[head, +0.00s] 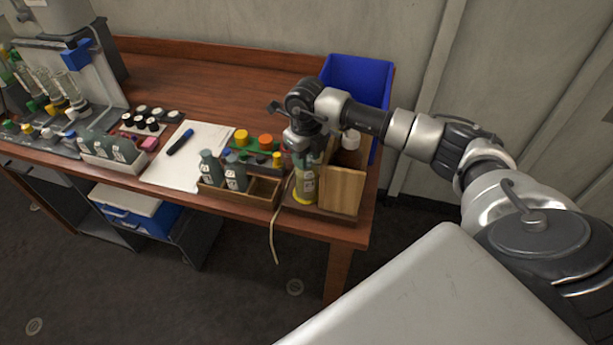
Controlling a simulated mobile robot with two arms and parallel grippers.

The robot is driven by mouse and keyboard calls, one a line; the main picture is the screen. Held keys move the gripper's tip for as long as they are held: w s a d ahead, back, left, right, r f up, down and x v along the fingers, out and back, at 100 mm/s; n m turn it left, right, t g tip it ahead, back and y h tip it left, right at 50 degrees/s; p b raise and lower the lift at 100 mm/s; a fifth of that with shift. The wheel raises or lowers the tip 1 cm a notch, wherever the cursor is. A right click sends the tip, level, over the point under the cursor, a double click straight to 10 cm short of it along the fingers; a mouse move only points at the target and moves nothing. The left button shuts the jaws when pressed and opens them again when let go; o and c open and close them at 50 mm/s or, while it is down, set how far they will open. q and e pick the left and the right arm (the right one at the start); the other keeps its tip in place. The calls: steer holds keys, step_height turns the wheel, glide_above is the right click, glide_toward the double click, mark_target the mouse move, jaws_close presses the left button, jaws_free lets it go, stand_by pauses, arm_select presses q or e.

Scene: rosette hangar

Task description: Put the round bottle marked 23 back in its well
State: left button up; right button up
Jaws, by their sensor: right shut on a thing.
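My right gripper (307,153) points down at the right end of the table and is shut on a grey-green bottle (306,174). The bottle is upright, and the gripper hides its top. It has a pale label whose marking is too small to read. A yellow part (304,196) shows at its lower end; I cannot tell whether it belongs to the bottle or to something around it. Left of it, a wooden rack (238,200) holds grey bottles at its left and has empty room at its right. I cannot make out which well is marked 23. My left gripper is out of view.
An upright wooden board (342,190) stands close to the right of the held bottle. A blue bin (358,80) is behind. A white-capped container (350,139) is near the board. Paper with a marker (180,142) lies left of the rack. A cord hangs over the front edge.

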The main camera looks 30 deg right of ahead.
step_height(320, 180, up, 7)
steer(key=p, duration=0.4)
stand_by(0.8)
stand_by(0.3)
